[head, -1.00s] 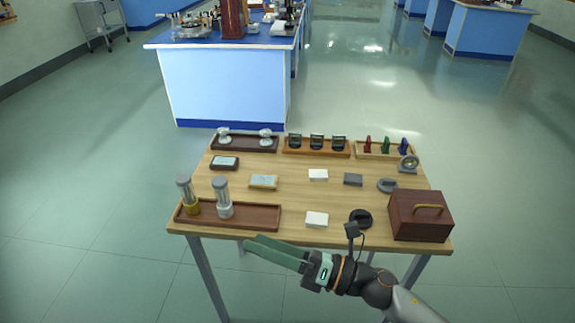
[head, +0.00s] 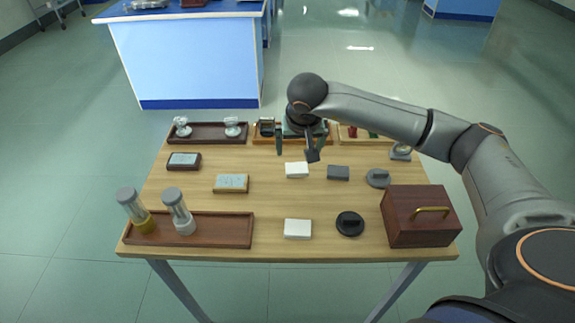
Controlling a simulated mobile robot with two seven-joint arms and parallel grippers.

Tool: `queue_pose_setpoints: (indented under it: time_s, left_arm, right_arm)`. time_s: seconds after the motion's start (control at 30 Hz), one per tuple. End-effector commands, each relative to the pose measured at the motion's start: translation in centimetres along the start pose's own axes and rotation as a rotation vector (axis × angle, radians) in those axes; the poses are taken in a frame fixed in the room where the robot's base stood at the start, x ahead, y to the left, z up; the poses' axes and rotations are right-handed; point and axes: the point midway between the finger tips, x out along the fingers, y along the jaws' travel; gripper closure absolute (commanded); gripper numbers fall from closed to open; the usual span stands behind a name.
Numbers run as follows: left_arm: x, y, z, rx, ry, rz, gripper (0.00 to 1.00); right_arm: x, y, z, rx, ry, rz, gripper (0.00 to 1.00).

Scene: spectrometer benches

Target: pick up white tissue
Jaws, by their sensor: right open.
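Two small white blocks lie on the wooden table. One white block (head: 297,170) is in the middle, the other white block (head: 298,229) is near the front edge; I cannot tell which is the white tissue. My right gripper (head: 295,154) points down with its two fingers apart, just above and behind the middle block. Nothing shows between the fingers, and I see no clear contact with the block. My left gripper is not in view.
A dark grey block (head: 338,173) and a grey round piece (head: 378,178) lie right of the middle block. A brown box (head: 419,216) stands front right, a black disc (head: 350,223) beside it. A brown tray (head: 215,236) holds two cylinders at front left. Racks line the back.

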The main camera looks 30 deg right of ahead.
Motion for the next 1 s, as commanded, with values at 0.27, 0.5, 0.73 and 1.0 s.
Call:
queue_pose_setpoints:
  time_s: [0.27, 0.5, 0.73, 1.0]
  left_arm:
    - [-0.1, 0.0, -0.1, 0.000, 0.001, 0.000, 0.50]
    - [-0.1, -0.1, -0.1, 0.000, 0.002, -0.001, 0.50]
    - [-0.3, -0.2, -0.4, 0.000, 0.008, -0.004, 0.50]
    - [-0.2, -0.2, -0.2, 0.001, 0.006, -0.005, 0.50]
  right_arm:
    - [5.0, -0.1, 0.2, 0.001, -0.006, -0.001, 0.00]
    - [7.0, -0.1, 0.1, 0.002, -0.004, -0.003, 0.00]
    - [10.0, 0.2, -0.2, 0.003, -0.006, -0.003, 0.00]
    - [11.8, 0.1, -0.2, 0.001, -0.003, -0.005, 0.00]
